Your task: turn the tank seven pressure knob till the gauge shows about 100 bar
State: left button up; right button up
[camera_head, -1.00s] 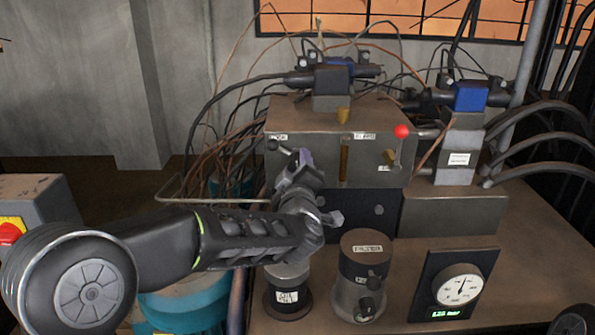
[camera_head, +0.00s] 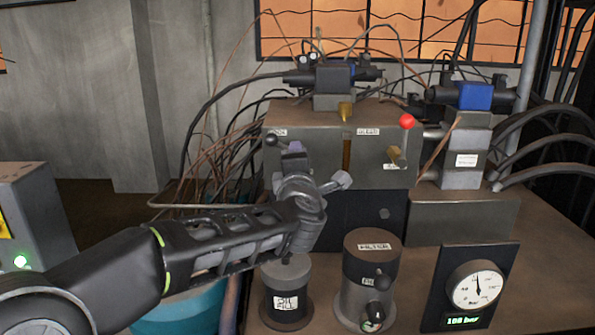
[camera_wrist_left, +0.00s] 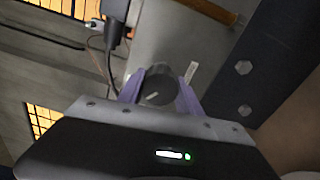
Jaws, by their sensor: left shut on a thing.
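The dark round pressure knob (camera_wrist_left: 157,87), with a pale mark on its face, sits between the purple fingers of my left gripper (camera_wrist_left: 160,92) in the left wrist view. The fingers are shut on it. In the head view my left gripper (camera_head: 294,152) reaches the front of the brown valve block (camera_head: 325,120) and hides the knob. The round white gauge (camera_head: 477,288) is on a dark panel at the lower right. Its needle points nearly straight up, and its green readout (camera_head: 470,320) appears to show 108 bar. My right gripper is not in view.
A red-tipped lever (camera_head: 407,122) stands at the block's right side. A grey box (camera_head: 32,215) with a green light is at far left. Hoses crowd behind.

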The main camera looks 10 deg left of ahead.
pick_arm(q)
jog(key=shift+n, duration=0.3)
jog(key=shift+f, duration=0.1)
jog(key=o, duration=1.4)
jog(key=shift+c, duration=0.2)
jog(key=v, duration=0.7)
jog(key=shift+s, duration=0.4)
jog(key=shift+d, duration=0.1)
